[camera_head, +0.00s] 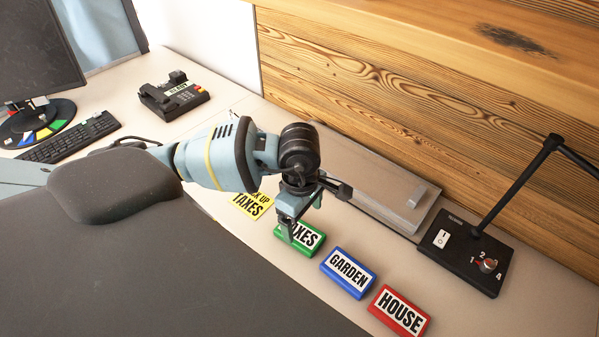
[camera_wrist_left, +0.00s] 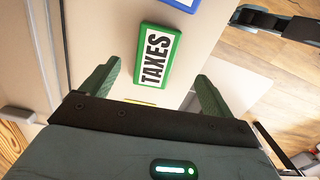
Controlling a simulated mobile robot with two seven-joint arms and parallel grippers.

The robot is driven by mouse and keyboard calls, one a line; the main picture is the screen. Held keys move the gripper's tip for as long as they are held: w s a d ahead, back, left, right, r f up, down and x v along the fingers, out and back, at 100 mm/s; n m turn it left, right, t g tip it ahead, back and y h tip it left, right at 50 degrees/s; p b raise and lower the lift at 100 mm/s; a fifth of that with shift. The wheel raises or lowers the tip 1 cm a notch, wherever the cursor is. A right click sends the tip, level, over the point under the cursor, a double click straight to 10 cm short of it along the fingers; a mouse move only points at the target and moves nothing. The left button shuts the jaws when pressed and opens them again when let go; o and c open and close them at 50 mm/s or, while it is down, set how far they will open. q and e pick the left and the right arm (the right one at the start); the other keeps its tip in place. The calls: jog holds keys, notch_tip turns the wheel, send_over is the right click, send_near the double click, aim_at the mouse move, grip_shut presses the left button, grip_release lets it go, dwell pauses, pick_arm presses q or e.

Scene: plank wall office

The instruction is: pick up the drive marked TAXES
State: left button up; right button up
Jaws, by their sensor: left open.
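The drive marked TAXES (camera_head: 311,238) is a green block with a white label, lying on the desk. In the head view my left gripper (camera_head: 305,218) is above it and hides part of its label. In the left wrist view the TAXES drive (camera_wrist_left: 157,57) lies ahead of the open fingers of my left gripper (camera_wrist_left: 158,85), with nothing held between them. A blue drive marked GARDEN (camera_head: 348,273) and a red drive marked HOUSE (camera_head: 398,311) lie in a row to its right.
A flat grey case (camera_head: 385,190) lies by the plank wall behind the drives. A black lamp base (camera_head: 466,251) with a dial stands at the right.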

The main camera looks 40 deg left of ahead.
aim_at(299, 232)
pick_arm(q)
jog(key=shift+w+a+r+y, duration=0.1)
jog(key=shift+a+y, duration=0.05)
jog(key=shift+a, duration=0.2)
jog(key=shift+w+a+r+y, duration=0.1)
jog(key=shift+a+y, duration=0.05)
jog(key=shift+a, duration=0.2)
jog(key=shift+d+f, duration=0.1)
jog(key=shift+f, duration=3.9)
jog(key=shift+c, duration=0.2)
jog(key=c, duration=1.1)
jog(key=shift+c, duration=0.2)
jog(key=shift+r, duration=0.1)
